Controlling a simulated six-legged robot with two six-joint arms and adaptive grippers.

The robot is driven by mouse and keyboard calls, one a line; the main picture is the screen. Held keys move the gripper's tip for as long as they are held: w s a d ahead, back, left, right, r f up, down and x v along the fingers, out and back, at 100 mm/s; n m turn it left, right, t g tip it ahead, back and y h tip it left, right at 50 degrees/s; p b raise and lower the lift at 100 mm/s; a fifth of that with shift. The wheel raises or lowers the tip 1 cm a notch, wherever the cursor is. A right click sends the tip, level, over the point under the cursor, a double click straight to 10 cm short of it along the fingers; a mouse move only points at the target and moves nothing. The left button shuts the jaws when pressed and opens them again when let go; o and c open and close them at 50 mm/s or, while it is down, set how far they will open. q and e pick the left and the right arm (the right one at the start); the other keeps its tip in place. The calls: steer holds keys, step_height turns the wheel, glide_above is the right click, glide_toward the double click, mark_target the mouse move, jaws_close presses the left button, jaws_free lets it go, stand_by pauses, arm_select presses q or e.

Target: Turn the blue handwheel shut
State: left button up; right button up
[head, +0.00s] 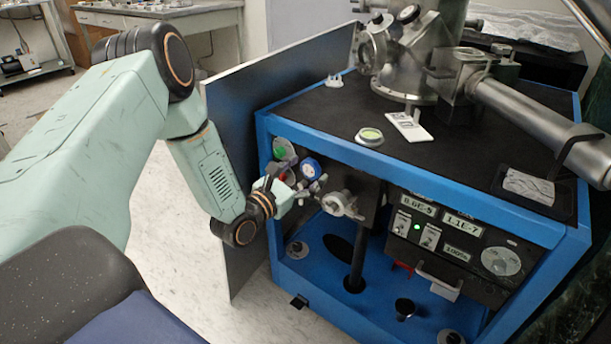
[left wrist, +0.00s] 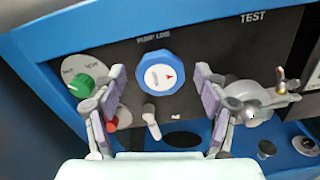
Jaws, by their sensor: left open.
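The blue handwheel (head: 309,168) is on the dark front panel at the left of the blue-framed cart. In the left wrist view the handwheel (left wrist: 158,60) has a scalloped blue rim and a white face with a red arrow mark. My left gripper (head: 304,190) is just in front of the panel. In the left wrist view its two fingers (left wrist: 160,82) are apart, one to each side of the handwheel, and nothing is held. My right gripper is not in view.
A green knob (left wrist: 82,85) and a partly hidden red knob (left wrist: 111,123) lie left of the handwheel. A small grey lever (left wrist: 151,122) is below it, and a metal valve (left wrist: 247,103) is to the right. A dark upright panel (head: 235,150) stands at the cart's left side.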

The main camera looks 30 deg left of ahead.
arm_select(q)
steer(key=shift+w, duration=0.2)
steer(key=shift+c, duration=0.2)
steer(key=c, duration=1.1)
